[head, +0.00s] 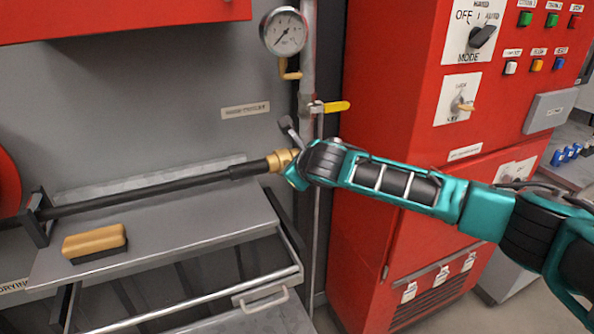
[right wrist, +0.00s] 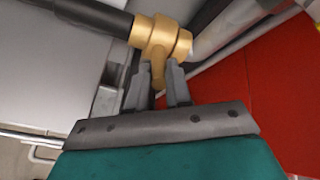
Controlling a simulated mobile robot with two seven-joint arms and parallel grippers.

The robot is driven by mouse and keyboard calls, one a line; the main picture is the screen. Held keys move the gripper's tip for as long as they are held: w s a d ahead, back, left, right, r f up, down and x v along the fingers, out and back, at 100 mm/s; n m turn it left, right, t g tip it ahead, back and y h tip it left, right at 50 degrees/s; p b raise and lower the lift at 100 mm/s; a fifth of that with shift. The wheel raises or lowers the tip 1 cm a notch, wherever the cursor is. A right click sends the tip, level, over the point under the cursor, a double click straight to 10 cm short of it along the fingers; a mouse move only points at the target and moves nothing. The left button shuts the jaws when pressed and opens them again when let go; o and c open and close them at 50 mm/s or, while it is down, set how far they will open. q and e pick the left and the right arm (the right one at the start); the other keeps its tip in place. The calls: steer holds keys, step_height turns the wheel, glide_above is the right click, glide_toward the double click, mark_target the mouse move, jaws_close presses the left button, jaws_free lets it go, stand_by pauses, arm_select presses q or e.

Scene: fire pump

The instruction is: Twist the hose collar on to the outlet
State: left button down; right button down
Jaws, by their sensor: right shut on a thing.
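A black hose (head: 150,192) runs along the grey shelf and ends in a brass collar (head: 281,160) at the vertical pipe. The collar also shows in the right wrist view (right wrist: 160,36), with a brass lug pointing down from it. My right gripper (head: 294,172) reaches in from the right. In the right wrist view its two fingers (right wrist: 158,88) are closed around the lug. The outlet is mostly hidden behind the collar and my gripper; a pale metal end shows beside the collar in the wrist view. I cannot tell how far the collar is turned. My left gripper is not in view.
A wooden-backed brush (head: 95,243) lies on the shelf (head: 190,234). A gauge (head: 284,32) and a yellow-handled valve (head: 330,107) sit on the pipe above. A red control cabinet (head: 400,110) stands close on the right, behind my right arm.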

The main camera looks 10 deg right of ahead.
steer(key=shift+w+a+r+g+h, duration=0.1)
steer(key=shift+w+r+g+h, duration=0.2)
steer(key=shift+r+g, duration=0.35)
steer(key=shift+w+a+r+g+h, duration=0.1)
steer(key=shift+w+r+g+h, duration=0.1)
steer(key=shift+w+r+g, duration=0.45)
steer(key=shift+s+f, duration=0.2)
steer(key=shift+s, duration=0.05)
steer(key=c, duration=1.1)
jaws_free()
steer(key=shift+o, duration=0.2)
steer(key=v, duration=1.3)
steer(key=shift+w, duration=0.15)
steer(key=shift+d+r, duration=0.1)
steer(key=shift+r, duration=0.05)
steer(key=shift+c, duration=0.2)
